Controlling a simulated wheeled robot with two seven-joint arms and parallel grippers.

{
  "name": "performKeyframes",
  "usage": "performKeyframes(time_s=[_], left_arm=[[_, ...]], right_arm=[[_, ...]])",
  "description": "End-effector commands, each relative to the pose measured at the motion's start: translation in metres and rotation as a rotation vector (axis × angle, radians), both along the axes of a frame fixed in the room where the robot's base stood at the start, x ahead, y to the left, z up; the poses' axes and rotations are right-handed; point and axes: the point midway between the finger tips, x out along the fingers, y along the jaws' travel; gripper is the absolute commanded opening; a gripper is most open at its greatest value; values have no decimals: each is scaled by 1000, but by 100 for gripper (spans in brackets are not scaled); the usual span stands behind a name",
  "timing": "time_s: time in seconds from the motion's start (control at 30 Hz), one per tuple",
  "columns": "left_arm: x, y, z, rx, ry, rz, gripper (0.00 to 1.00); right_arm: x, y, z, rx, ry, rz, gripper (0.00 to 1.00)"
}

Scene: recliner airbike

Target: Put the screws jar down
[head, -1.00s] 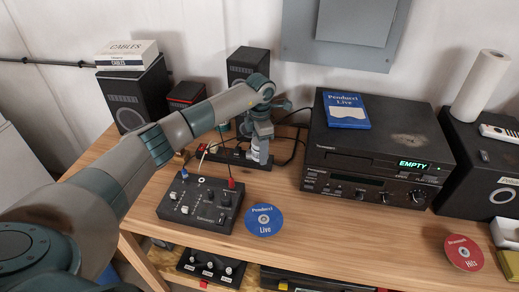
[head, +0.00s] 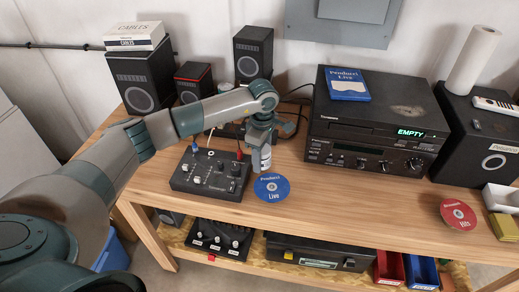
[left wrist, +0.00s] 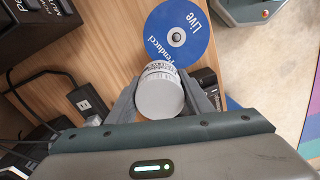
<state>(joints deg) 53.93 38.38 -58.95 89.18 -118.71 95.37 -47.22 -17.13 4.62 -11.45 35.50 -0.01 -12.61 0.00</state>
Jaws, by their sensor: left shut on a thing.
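The screws jar (head: 265,160) is a small pale cylinder with a printed label, held upright just behind the blue "Live" disc (head: 271,188). My left gripper (head: 261,150) is shut on it from above. In the left wrist view the jar's round light-grey end (left wrist: 160,97) shows between the two fingers of my left gripper (left wrist: 162,100), with the blue disc (left wrist: 180,35) just beyond. I cannot tell whether the jar's bottom touches the wooden table (head: 350,200). My right gripper is not in view.
A black mixer (head: 210,175) with knobs and cables stands close left of the jar. A black disc player (head: 375,130) showing "EMPTY" stands to the right. A red disc (head: 458,214) lies at the right front. Bare tabletop lies between the two discs.

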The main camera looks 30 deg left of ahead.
Motion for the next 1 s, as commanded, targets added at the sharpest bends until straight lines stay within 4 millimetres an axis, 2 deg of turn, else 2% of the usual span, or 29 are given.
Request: performKeyframes(time_s=[0.17,0.27,0.47,0.6,0.7,1.0], left_arm=[[-28,-17,-4,6,2,-257,16],[-52,-29,-9,10,5,-456,16],[-119,-56,-29,14,15,-946,16],[-167,-69,-59,8,19,-1250,16],[-186,-73,-78,6,19,-1372,16],[-214,-79,-140,1,19,-1540,16]], right_arm=[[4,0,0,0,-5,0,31],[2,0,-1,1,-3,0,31],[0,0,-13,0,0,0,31],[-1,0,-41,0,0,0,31],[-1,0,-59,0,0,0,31],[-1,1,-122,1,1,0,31]])
